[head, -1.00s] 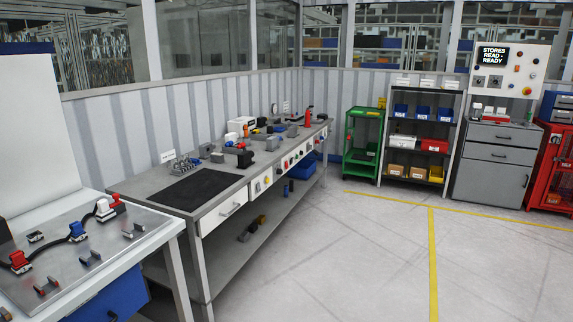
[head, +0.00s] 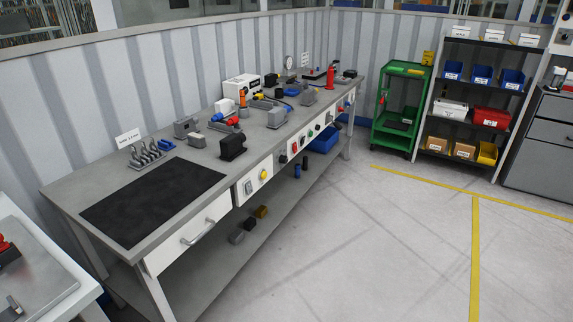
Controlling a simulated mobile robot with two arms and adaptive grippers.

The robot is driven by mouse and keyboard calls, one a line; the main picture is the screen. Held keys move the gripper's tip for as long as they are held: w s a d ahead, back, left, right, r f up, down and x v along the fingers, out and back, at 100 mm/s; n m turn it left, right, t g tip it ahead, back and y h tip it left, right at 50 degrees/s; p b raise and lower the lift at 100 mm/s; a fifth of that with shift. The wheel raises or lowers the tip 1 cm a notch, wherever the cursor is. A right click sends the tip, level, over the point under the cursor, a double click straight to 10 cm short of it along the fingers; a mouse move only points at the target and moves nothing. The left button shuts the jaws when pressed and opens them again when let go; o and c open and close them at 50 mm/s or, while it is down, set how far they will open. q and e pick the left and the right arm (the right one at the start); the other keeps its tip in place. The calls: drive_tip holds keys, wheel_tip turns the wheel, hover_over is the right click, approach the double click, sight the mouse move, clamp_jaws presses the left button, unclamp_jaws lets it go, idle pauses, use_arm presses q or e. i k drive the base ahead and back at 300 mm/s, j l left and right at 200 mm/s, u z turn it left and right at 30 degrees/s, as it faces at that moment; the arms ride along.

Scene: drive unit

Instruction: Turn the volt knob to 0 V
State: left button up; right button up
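I cannot make out which control is the volt knob. A row of small controls runs along the front edge of the long grey workbench (head: 150,229). Among them are a yellow round control (head: 264,174) beside a grey switch-like part (head: 248,187), then red, black and green ones further back. Their markings are too small to read. A white box (head: 241,87) stands at the back of the bench top; its face is too small to read. Neither of my grippers is in view.
A black mat (head: 152,200) lies on the near bench end, above a drawer (head: 190,238). Another table (head: 45,265) is at the lower left. A green cart (head: 403,105) and a bin shelf (head: 478,95) stand at the back right. The floor right of the bench is clear.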

sight(283, 159)
drive_tip(key=i+l, duration=0.4)
drive_tip(key=i+l+u, duration=0.1)
drive_tip(key=i+l, duration=0.3)
drive_tip(key=l, duration=0.15)
